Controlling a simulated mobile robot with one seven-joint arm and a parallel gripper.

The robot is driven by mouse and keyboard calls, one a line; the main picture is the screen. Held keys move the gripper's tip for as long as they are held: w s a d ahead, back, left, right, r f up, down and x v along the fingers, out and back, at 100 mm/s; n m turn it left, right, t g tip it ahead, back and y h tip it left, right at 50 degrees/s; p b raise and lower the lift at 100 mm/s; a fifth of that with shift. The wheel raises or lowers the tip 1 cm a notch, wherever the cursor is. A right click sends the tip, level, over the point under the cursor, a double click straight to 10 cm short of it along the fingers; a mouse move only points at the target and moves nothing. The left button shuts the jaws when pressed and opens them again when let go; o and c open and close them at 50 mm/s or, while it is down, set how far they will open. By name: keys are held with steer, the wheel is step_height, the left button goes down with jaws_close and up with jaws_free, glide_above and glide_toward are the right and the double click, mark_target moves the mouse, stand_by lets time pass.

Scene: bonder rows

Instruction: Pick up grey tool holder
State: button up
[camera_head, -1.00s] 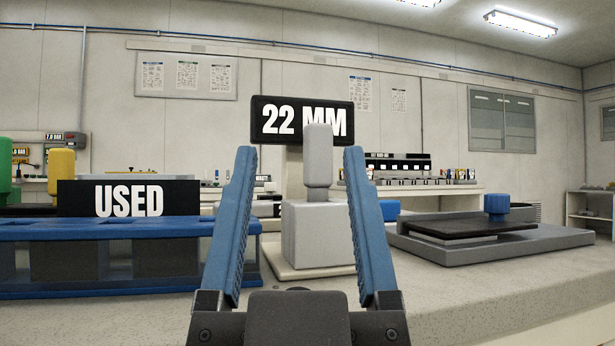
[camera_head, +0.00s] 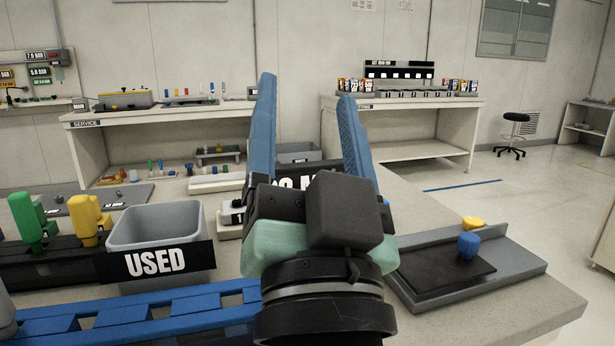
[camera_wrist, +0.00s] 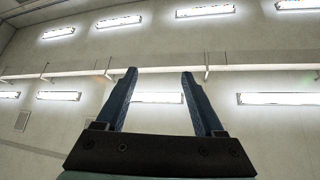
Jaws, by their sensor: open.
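No grey tool holder shows clearly in the head view. My gripper (camera_head: 307,90) points up in the middle of the view, with its two blue fingers apart and nothing between them. Its body and wrist hide the bench behind, including most of the black 22 MM sign (camera_head: 288,176). A grey block with an upright grey piece stood by that sign earlier; it is now out of sight, perhaps behind my gripper. The wrist view shows the open fingers (camera_wrist: 158,73) against ceiling lights and wall only.
A green holder (camera_head: 33,222) and a yellow holder (camera_head: 90,220) stand at left. Beside them is a grey bin (camera_head: 158,225) with a USED sign (camera_head: 156,262). A blue rack (camera_head: 130,328) lies in front. A grey tray (camera_head: 520,262) with a blue knob (camera_head: 468,245) is at right.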

steer(key=w+d+f+m+g+y+p, duration=0.1)
steer(key=w+d+f+m+g+p, duration=0.45)
steer(key=m+p, duration=1.15)
steer(key=s+f+m+g+y+p, duration=0.2)
steer(key=s+f+m+g+p, duration=0.5)
steer(key=m+p, duration=0.9)
steer(key=shift+w+a+f+n+t+p, duration=0.1)
steer(key=shift+w+a+f+n+p, duration=0.6)
steer(key=shift+w, duration=1.1)
steer(key=shift+w+a+f+n+t+p, duration=0.15)
steer(key=shift+w+a+f+n+p, duration=0.6)
steer(key=shift+w, duration=1)
steer(key=shift+w+a+f+n+t+p, duration=0.1)
steer(key=shift+w+a+f+n+p, duration=0.2)
steer(key=shift+w+a+p, duration=1)
steer(key=shift+w+d+b, duration=0.45)
steer(key=shift+w+b, duration=0.05)
steer(key=shift+b, duration=0.2)
steer(key=shift+c, duration=0.2)
steer(key=shift+r, duration=0.1)
jaws_close()
